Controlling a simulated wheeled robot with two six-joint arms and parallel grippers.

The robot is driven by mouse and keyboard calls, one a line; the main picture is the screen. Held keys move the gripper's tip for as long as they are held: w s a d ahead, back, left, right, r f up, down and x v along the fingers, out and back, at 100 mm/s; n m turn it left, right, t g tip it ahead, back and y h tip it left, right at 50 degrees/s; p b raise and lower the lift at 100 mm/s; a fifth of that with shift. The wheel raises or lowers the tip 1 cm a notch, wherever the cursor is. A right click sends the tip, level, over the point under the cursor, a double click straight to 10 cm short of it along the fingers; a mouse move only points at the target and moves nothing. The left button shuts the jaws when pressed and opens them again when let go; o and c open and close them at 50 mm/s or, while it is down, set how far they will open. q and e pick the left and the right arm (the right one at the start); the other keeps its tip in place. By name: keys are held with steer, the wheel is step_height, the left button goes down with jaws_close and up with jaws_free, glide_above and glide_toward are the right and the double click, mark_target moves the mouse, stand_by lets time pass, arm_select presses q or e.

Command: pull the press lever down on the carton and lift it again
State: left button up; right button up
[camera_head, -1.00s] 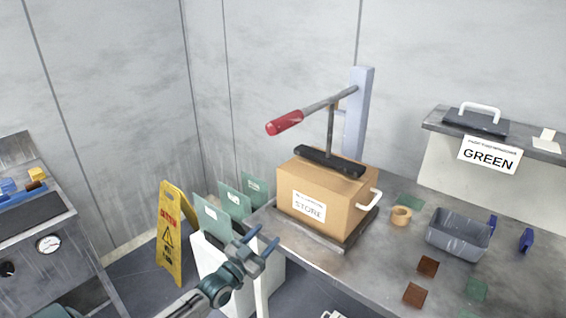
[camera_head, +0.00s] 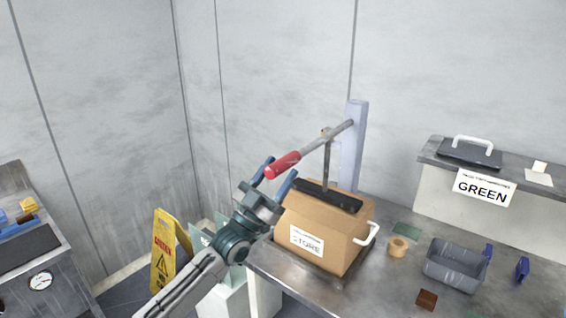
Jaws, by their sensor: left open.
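The press lever (camera_head: 310,149) slopes from a grey post (camera_head: 357,135) down to its red handle (camera_head: 284,164) at the left end. A black press bar (camera_head: 328,195) hangs below the lever at the top of the carton (camera_head: 312,218). The carton is brown, labelled STORE, with a white side handle (camera_head: 368,235), and stands on the press base. My left gripper (camera_head: 278,176) is open, its two blue fingers pointing up near the red handle. The handle's end appears between or just beyond the fingertips; contact cannot be told. My right gripper is not in view.
On the bench are a tan ring (camera_head: 397,247), a grey bin (camera_head: 454,265) and a brown tile (camera_head: 427,299). A shelf with a GREEN sign (camera_head: 483,187) stands at right. A yellow floor sign (camera_head: 168,252) is left of my arm.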

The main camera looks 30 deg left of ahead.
arm_select(q)
steer(key=shift+x, duration=1.2)
